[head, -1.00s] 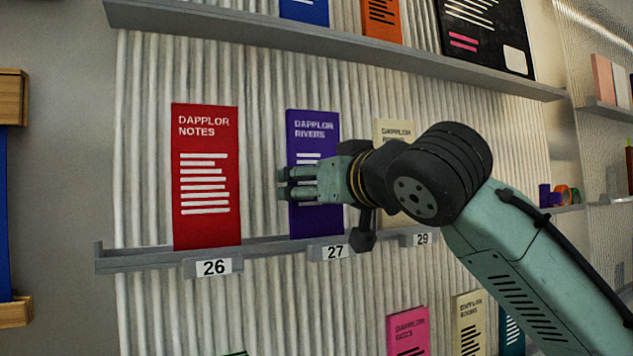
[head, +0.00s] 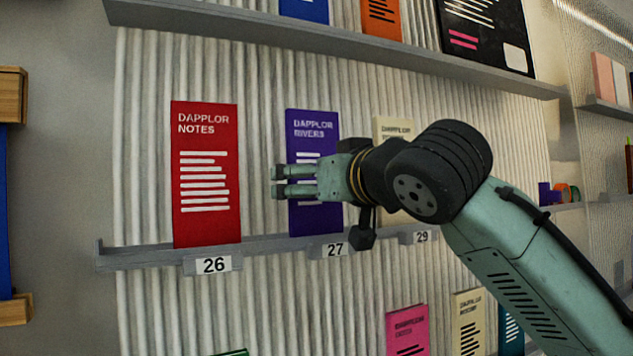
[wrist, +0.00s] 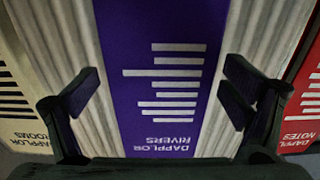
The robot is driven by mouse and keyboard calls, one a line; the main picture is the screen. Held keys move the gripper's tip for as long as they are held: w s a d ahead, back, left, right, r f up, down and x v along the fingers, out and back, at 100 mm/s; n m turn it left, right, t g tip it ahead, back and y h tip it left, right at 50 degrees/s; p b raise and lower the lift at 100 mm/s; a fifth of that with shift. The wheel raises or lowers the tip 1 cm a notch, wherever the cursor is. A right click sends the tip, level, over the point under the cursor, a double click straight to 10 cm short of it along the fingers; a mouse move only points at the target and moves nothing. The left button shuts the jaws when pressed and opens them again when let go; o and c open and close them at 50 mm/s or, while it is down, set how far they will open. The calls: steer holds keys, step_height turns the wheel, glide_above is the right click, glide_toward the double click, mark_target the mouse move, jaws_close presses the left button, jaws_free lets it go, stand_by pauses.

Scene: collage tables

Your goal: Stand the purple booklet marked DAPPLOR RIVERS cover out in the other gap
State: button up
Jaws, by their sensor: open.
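The purple booklet marked DAPPLOR RIVERS (head: 312,220) stands upright, cover out, on the middle ledge above label 27. My gripper (head: 278,182) is in front of it and hides part of its cover. In the wrist view the purple booklet (wrist: 165,60) shows upside down between my two spread fingers (wrist: 158,92). Strips of ribbed wall show between the booklet and each finger. My gripper is open and holds nothing.
The red DAPPLOR NOTES booklet (head: 205,175) stands left above label 26. A cream booklet (head: 393,130) stands right, partly behind my arm. The ledge (head: 265,243) is bare between red and purple. A shelf (head: 330,42) with several booklets runs above; more booklets (head: 407,330) stand below.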

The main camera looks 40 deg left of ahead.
steer(key=v, duration=1.2)
